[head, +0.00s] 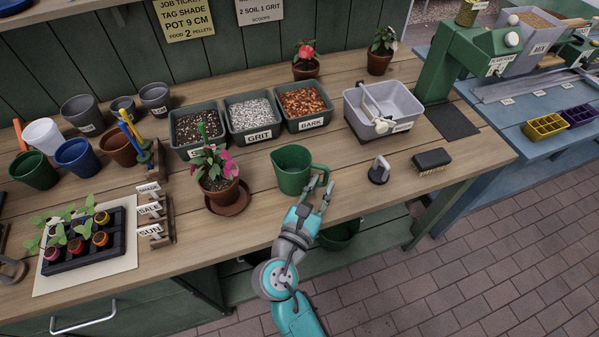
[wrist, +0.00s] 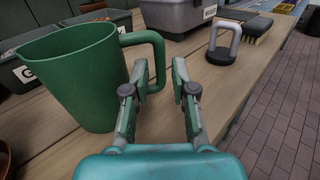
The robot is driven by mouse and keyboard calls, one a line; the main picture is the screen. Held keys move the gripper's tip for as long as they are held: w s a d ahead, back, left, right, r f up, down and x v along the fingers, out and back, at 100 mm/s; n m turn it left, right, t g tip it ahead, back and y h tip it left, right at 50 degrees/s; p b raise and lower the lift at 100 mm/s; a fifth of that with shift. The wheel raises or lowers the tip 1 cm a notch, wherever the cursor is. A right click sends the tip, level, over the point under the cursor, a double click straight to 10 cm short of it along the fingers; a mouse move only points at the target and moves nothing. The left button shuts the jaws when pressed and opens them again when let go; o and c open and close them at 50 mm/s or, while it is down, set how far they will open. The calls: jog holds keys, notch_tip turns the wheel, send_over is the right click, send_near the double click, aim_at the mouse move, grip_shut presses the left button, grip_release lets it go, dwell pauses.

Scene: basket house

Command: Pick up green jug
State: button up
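The green jug (head: 292,170) stands upright on the wooden bench, in front of the grit and bark bins, with its handle to the right. In the wrist view the jug (wrist: 78,80) fills the left side, its handle (wrist: 151,55) just beyond my left finger. My gripper (head: 319,190) is at the handle side of the jug, near the bench's front edge. In the wrist view my gripper (wrist: 161,78) is open, with a clear gap between the fingers. The handle's lower end is partly hidden behind the left finger; I cannot tell whether they touch.
A potted pink flower (head: 217,175) on a saucer stands left of the jug. A grey-handled tool with a dark round base (head: 379,171) and a brush (head: 432,160) lie to the right. The grit bin (head: 252,137) and bark bin (head: 306,124) stand behind. Bench is clear between jug and tool.

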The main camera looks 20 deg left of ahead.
aim_at(325, 178)
jog(key=shift+w+d+f, duration=0.1)
jog(key=shift+w+d, duration=0.05)
jog(key=shift+w, duration=0.8)
jog(key=shift+w+d, duration=0.15)
jog(key=shift+w, duration=0.75)
grip_shut()
jog(key=shift+r, duration=0.2)
